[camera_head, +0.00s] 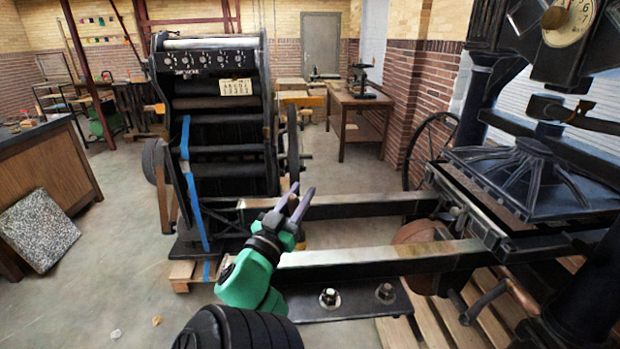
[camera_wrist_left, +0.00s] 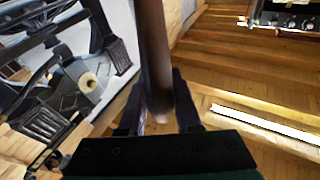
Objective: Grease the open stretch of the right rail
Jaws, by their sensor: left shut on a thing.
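My left gripper (camera_head: 299,202) is shut on a thin brown stick-like thing, perhaps a grease brush handle. In the left wrist view the brown thing (camera_wrist_left: 153,50) rises between the fingers; its other end is hidden. Two dark rails with pale tops run left from the hand press (camera_head: 535,180): a far rail (camera_head: 360,206) and a near rail (camera_head: 390,256). I cannot tell by name which is the right rail. The gripper is above the left end of the rails, close to the far one in the picture. No grease shows clearly. My right gripper is out of view.
A tall black press (camera_head: 225,130) stands behind the rails' left end. A spoked wheel (camera_head: 430,150) stands behind the hand press. A wooden pallet (camera_head: 445,325) lies beneath it. A workbench (camera_head: 45,175) stands at left. Open floor (camera_head: 110,265) lies at lower left.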

